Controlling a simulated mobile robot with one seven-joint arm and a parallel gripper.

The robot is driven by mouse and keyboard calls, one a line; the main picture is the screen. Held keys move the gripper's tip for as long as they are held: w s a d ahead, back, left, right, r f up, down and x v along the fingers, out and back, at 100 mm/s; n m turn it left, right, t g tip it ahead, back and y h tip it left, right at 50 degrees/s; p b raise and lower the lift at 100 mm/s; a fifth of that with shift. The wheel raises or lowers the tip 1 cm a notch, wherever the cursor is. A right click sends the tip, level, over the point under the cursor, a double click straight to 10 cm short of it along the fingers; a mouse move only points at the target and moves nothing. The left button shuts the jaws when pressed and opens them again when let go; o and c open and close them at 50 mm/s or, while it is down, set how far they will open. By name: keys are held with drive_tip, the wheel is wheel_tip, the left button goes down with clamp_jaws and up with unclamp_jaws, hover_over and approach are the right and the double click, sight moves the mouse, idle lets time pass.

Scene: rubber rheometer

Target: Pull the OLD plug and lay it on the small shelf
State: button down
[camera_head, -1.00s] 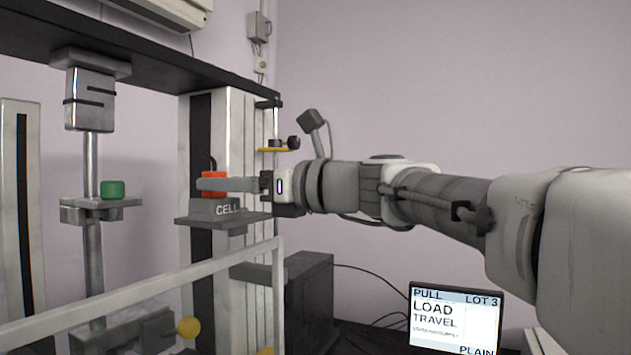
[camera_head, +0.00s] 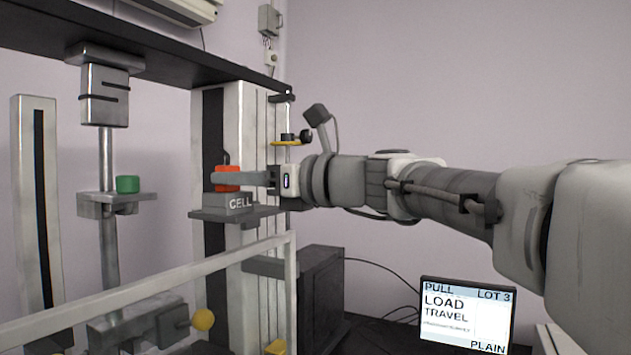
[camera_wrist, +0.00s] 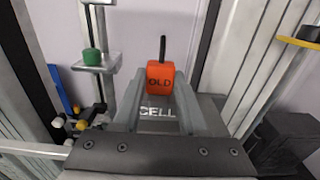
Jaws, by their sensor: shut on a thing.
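Whether the plug's lower end is in the CELL block is hidden. A small grey shelf (camera_head: 148,197) on the left post carries a green block (camera_head: 128,184).
A pale rail (camera_head: 150,287) crosses in front at lower left, with a yellow knob (camera_head: 204,319) beneath it. A dark beam (camera_head: 170,52) runs overhead. A yellow disc with a black knob (camera_head: 287,142) is behind my wrist. A screen (camera_head: 467,314) stands lower right.

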drive_tip(key=shift+r+p, duration=2.25)
drive_tip(key=shift+r, duration=0.15)
drive_tip(key=shift+f, duration=0.1)
drive_tip(key=shift+d, duration=0.1)
